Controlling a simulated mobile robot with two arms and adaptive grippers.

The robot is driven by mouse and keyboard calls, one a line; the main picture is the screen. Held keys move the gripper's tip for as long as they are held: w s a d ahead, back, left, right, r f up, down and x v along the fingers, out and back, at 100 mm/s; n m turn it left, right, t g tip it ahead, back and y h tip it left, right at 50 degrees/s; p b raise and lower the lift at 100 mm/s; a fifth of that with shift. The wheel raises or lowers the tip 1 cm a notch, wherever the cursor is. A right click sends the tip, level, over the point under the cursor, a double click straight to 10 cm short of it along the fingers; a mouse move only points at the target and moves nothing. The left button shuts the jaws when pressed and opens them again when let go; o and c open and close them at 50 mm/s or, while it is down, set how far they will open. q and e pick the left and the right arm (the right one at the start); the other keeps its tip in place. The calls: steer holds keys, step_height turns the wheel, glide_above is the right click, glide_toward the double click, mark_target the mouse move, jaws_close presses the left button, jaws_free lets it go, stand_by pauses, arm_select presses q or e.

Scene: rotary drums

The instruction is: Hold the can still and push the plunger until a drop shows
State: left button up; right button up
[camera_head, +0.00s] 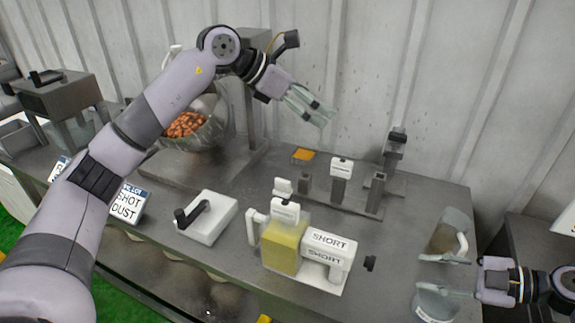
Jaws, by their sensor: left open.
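No part is plainly marked as the can or plunger, and no drop can be made out. A yellow block-shaped body (283,250) with a white handle at its left stands on a white base at the front middle. My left gripper (322,112) is open and empty, high above the back of the bench, well away from the yellow body. My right gripper (424,275) is at the right, its fingers apart beside two clear jugs, with nothing visible between them.
One clear jug (451,228) stands behind the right fingers, another (434,306) in front. A white box with a black lever (213,222) is left of the yellow body. Upright posts (375,192) stand behind. A drum with orange pieces (185,124) is at the back left.

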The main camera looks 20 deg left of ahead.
arm_select(q)
steer(key=s+d+f+m+g+y, duration=0.3)
steer(key=s+f+m+g, duration=0.1)
steer(key=s+f, duration=0.15)
steer(key=m+g+y, duration=0.3)
steer(key=m+y, duration=0.1)
steer(key=y, duration=0.1)
glide_above(287, 228)
steer(key=w, duration=0.2)
steer(key=shift+a+f, duration=0.25)
steer(key=shift+f, duration=1)
steer(key=shift+s+a+f, duration=0.1)
steer(key=shift+a+f, duration=0.05)
steer(key=shift+f, duration=0.1)
step_height(287, 228, down, 17)
steer(key=shift+f, duration=0.1)
steer(key=shift+c, duration=0.2)
steer(key=c, duration=1.6)
steer(key=shift+c, duration=0.2)
arm_select(e)
steer(key=shift+f, duration=0.15)
steer(key=shift+c, duration=0.3)
